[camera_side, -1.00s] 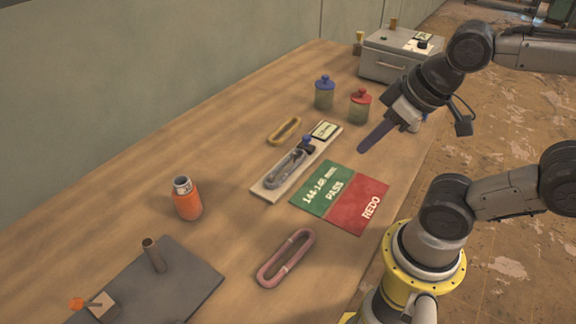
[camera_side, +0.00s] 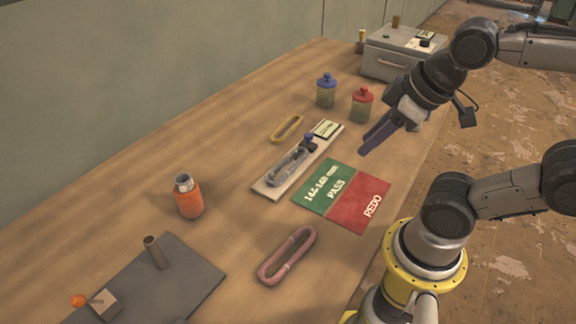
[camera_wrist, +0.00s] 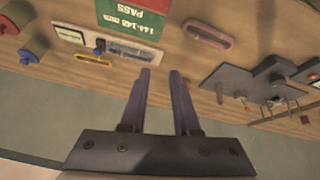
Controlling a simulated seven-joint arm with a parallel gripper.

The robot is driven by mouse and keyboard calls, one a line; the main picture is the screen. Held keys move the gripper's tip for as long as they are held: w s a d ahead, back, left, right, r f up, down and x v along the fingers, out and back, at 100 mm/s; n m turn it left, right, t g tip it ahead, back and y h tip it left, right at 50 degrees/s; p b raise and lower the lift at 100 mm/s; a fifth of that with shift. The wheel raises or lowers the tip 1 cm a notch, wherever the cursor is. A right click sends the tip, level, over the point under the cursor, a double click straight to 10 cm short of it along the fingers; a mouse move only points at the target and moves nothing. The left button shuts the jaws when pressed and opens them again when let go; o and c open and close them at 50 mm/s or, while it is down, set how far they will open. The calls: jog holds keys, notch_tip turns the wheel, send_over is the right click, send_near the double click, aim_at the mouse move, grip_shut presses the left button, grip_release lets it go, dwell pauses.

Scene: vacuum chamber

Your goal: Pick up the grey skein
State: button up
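The grey skein (camera_side: 288,167) is an elongated loop lying on a pale measuring board (camera_side: 262,188), beside a small blue-knobbed part. In the wrist view the grey skein (camera_wrist: 128,51) shows small beyond my fingertips, on the same board. My gripper (camera_side: 371,147) hangs above the table's right side, to the right of the board and clear of it. In the wrist view my gripper (camera_wrist: 160,71) has its two purple fingers apart with nothing between them.
A pink skein (camera_side: 287,257) and a yellow skein (camera_side: 287,129) lie on the table. Green PASS (camera_side: 322,190) and red REDO (camera_side: 358,205) pads adjoin the board. Blue-lidded (camera_side: 326,92) and red-lidded (camera_side: 362,106) jars, an orange bottle (camera_side: 188,198), a dark mat (camera_side: 205,275) and a grey case (camera_side: 385,66) stand around.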

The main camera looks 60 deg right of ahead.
notch_tip(320, 180, up, 3)
jog(key=w+n, duration=0.2)
jog(key=n, duration=0.2)
jog(key=n+g, duration=0.6)
jog(key=n, duration=0.6)
send_over(285, 159)
jog(key=f, duration=1.9)
jog(key=shift+w+d+f, duration=0.2)
jog(key=shift+d+f, duration=0.05)
jog(key=shift+f, duration=0.1)
jog(key=shift+s+a+f, duration=0.1)
jog(key=shift+a+f, duration=0.1)
jog(key=shift+f, duration=1.3)
jog(key=shift+s+a+f, duration=0.1)
jog(key=shift+a+f, duration=0.05)
jog(key=shift+f, duration=1.35)
grip_shut()
